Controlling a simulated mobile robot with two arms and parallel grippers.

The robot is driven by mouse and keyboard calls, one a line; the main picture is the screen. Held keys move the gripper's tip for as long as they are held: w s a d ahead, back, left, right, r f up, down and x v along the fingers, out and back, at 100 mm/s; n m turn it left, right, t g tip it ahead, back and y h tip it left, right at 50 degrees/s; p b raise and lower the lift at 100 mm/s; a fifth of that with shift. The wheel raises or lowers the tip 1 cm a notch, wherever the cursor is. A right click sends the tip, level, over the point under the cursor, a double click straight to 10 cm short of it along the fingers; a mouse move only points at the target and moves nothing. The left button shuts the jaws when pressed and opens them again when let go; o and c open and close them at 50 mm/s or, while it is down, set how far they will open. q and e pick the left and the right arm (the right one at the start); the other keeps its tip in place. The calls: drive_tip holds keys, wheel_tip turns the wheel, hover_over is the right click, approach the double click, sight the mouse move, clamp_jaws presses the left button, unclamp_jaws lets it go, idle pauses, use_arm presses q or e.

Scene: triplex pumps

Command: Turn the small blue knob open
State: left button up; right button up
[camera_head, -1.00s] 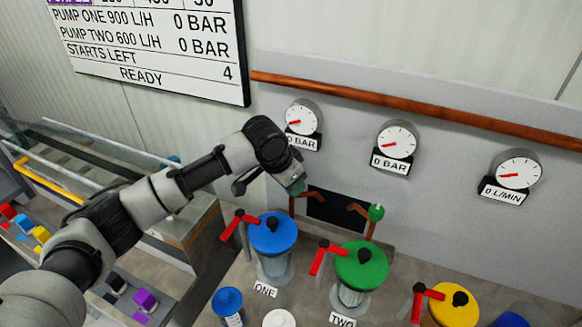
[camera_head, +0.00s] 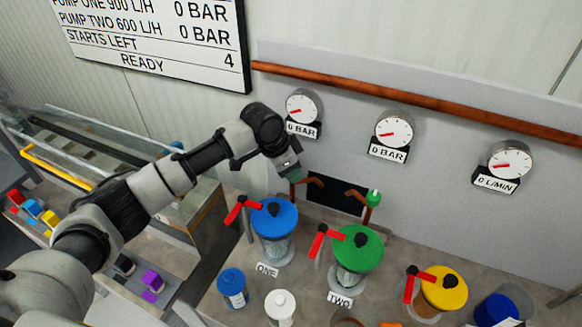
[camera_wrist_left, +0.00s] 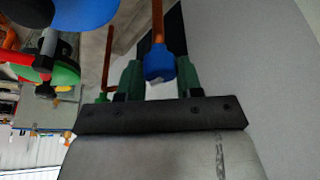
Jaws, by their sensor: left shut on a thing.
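The small blue knob (camera_wrist_left: 158,63) sits on the end of a copper pipe (camera_wrist_left: 157,20) in the left wrist view. My left gripper (camera_wrist_left: 160,78) has a green finger on each side of it and is shut on it. In the head view my left gripper (camera_head: 287,171) is at the top of the left copper pipe, and the blue knob is hidden there. A matching green knob (camera_head: 373,198) tops the right pipe. My right gripper is not in view.
Blue (camera_head: 274,219), green (camera_head: 358,248) and yellow (camera_head: 444,288) lidded vessels with red levers stand below and to the right of the gripper. Three gauges (camera_head: 395,131) hang on the wall panel. A dark panel (camera_head: 334,196) lies between the pipes.

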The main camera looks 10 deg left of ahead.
use_arm(q)
drive_tip(key=o, duration=0.9)
drive_tip(key=b+v, duration=0.2)
drive_tip(key=v, duration=0.8)
drive_tip(key=shift+r, duration=0.4)
drive_tip(key=shift+a, duration=0.15)
